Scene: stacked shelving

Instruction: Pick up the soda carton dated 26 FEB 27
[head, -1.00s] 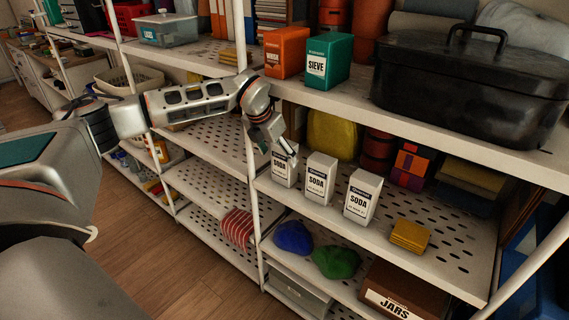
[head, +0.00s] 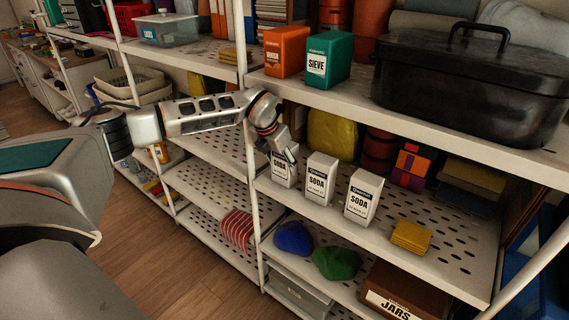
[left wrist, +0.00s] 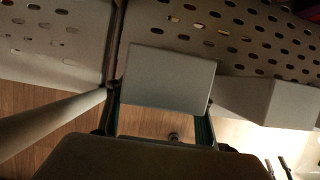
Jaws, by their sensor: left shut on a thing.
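Three white soda cartons stand in a row on the middle perforated shelf: the left carton (head: 282,172), the middle carton (head: 320,180) and the right carton (head: 362,197). Their date print is too small to read. My left gripper (head: 287,155) is shut on the left carton, at its top. In the left wrist view the left gripper (left wrist: 162,122) has a finger on each side of that carton's plain top (left wrist: 170,78). A neighbouring carton (left wrist: 275,100) shows at the right there. My right gripper is not in view.
A shelf post (head: 253,190) stands just left of the held carton. The upper shelf (head: 420,135) overhangs, carrying a black roaster (head: 465,90) and the sieve box (head: 328,60). Yellow pads (head: 410,236) lie to the right of the cartons. A yellow bag (head: 330,135) is behind them.

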